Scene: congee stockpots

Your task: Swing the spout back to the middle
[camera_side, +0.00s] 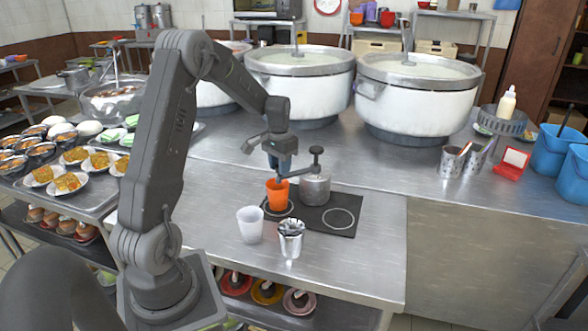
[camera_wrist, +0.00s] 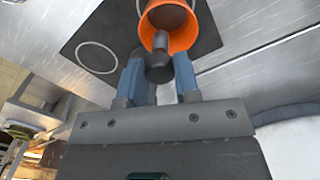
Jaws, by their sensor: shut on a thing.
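A steel pump pot (camera_side: 315,188) with a black knob on top stands at the back of a dark mat (camera_side: 318,226) with white rings. Its thin spout (camera_side: 295,174) points left, over an orange cup (camera_side: 277,196) on the left ring. My gripper (camera_side: 281,170) is at the spout's outer end, just above the cup. In the wrist view, my two blue-grey fingers (camera_wrist: 158,78) flank a dark grey cylindrical piece (camera_wrist: 160,68), which looks like the spout's end, with the orange cup (camera_wrist: 178,22) beyond it. The right ring (camera_side: 339,219) is bare. Finger contact is partly hidden.
A white cup (camera_side: 250,225) and a steel cup (camera_side: 290,240) stand in front of the mat. Large white stockpots (camera_side: 415,100) stand behind. Plates of food (camera_side: 68,182) fill the left tray. The counter right of the mat is clear.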

